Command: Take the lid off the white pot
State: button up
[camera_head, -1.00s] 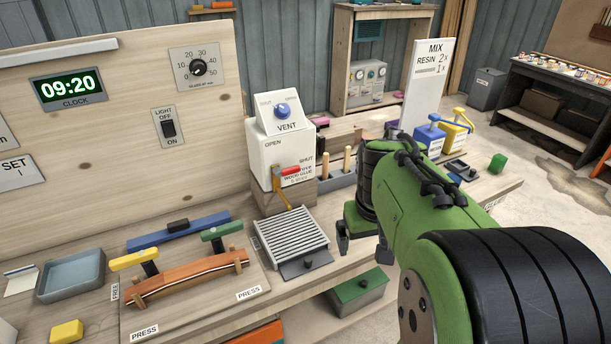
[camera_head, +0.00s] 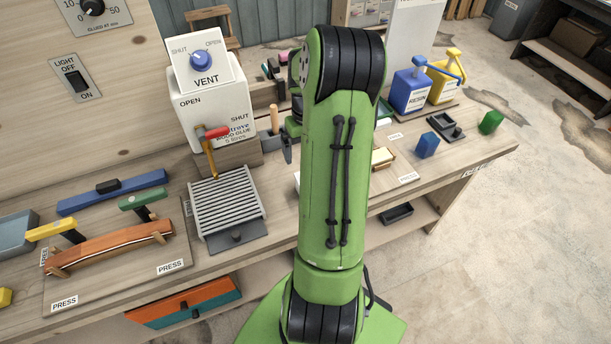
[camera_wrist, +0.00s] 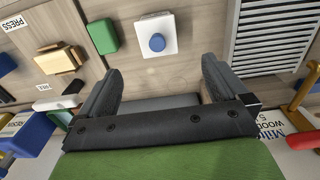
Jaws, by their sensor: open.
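In the wrist view a white square piece with a round blue knob (camera_wrist: 157,36) lies on the wooden bench; it looks like the lidded white pot seen from above. My gripper (camera_wrist: 160,82) is open and empty, with its two dark fingers spread wide. The white piece lies beyond the fingertips, roughly between their lines, and neither finger touches it. In the head view my green arm hides my gripper and nearly all of the pot. The pot's height and lid seam cannot be made out.
A slatted grate (camera_head: 228,208) lies to the pot's left in the head view. A white glue dispenser (camera_head: 212,105) stands behind it. In the wrist view a green block (camera_wrist: 102,34) and a tan block (camera_wrist: 60,60) lie left of the pot. Blue and yellow bottles (camera_head: 410,90) stand at the right.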

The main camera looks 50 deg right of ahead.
notch_tip(320, 180, down, 9)
jog(key=shift+s+d+f, duration=0.1)
jog(key=shift+d+f, duration=0.2)
jog(key=shift+f, duration=0.35)
jog(key=shift+r, duration=0.1)
jog(key=shift+c, duration=0.6)
jog(key=c, duration=1)
